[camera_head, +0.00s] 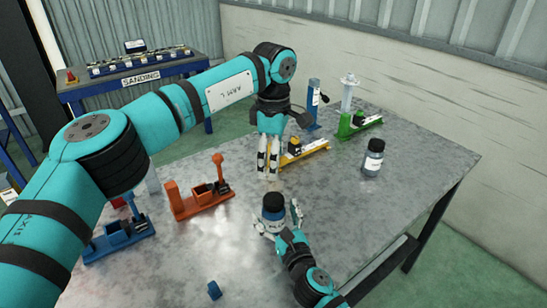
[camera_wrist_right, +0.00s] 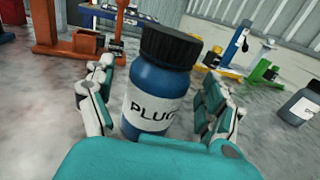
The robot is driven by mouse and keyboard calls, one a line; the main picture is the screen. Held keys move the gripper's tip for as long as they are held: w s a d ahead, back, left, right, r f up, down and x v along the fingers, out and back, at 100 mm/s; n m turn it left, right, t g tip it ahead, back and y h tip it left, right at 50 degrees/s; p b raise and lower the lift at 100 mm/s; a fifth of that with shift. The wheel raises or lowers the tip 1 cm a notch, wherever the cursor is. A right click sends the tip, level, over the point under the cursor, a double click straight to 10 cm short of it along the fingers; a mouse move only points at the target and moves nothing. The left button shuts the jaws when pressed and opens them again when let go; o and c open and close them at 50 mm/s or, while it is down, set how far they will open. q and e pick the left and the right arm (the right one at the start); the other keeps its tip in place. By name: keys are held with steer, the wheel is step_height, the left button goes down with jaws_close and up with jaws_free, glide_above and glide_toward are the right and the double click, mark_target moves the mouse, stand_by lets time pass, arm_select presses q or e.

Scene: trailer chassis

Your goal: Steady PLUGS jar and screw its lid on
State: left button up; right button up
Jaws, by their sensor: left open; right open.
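The PLUGS jar (camera_head: 272,214) is blue with a white label and stands upright on the metal table. It also shows large in the right wrist view (camera_wrist_right: 155,90). Its black lid (camera_wrist_right: 172,45) sits on top; I cannot tell whether it is screwed tight. My right gripper (camera_wrist_right: 155,100) is open, with one finger on each side of the jar's body; gaps show beside the jar. My left gripper (camera_head: 268,165) is open and empty, pointing down behind the jar in the head view, with its fingertips above the tabletop.
A second dark jar (camera_head: 373,158) stands at the right of the table (camera_head: 420,160). Orange (camera_head: 200,200), blue (camera_head: 122,238), yellow (camera_head: 300,152) and green (camera_head: 360,125) fixtures stand around. A small blue block (camera_head: 214,290) lies near the front. A SANDING bench (camera_head: 140,80) is behind.

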steer(key=v, duration=1)
steer(key=shift+s+d, duration=0.15)
steer(key=shift+s, duration=0.25)
steer(key=shift+r, duration=0.15)
